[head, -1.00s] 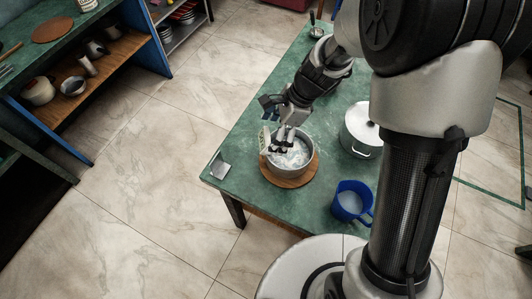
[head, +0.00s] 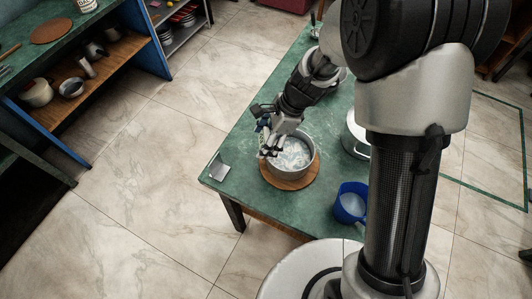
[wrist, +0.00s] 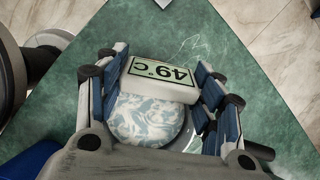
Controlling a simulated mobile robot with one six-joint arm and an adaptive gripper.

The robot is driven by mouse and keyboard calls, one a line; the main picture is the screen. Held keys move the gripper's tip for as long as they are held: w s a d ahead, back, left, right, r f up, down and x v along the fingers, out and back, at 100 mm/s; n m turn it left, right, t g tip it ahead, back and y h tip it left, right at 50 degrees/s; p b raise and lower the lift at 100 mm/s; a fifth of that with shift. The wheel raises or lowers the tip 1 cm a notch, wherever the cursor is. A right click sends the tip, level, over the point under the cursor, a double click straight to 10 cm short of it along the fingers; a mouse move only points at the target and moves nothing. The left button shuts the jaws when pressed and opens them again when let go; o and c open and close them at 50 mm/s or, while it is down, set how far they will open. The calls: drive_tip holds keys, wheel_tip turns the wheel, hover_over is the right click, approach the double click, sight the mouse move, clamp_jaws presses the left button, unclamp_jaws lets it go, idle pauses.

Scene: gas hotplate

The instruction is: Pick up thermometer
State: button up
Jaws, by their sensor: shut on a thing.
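The thermometer is a white block with a pale green display reading 49°C, upside down in the wrist view (wrist: 160,80). My gripper (wrist: 160,68) is shut on the thermometer, with one blue-padded finger on each side of it. In the head view my gripper (head: 270,148) is over the left rim of a grey metal pot (head: 293,172), and the fingers largely hide the thermometer. The pot holds a whitish, swirled liquid (wrist: 145,122). In the wrist view the thermometer overlaps the pot's opening; whether its lower end is in the liquid is hidden.
The pot stands on a round wooden board (head: 312,182) on a green table (head: 240,150). A blue jug (head: 350,204) is at the front right, and a pale pot (head: 355,140) is partly behind my arm.

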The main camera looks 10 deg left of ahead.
drive_tip(key=c, duration=0.4)
drive_tip(key=shift+o, duration=0.2)
drive_tip(key=shift+r, duration=0.1)
wheel_tip(320, 180, up, 25)
drive_tip(key=p, duration=1.2)
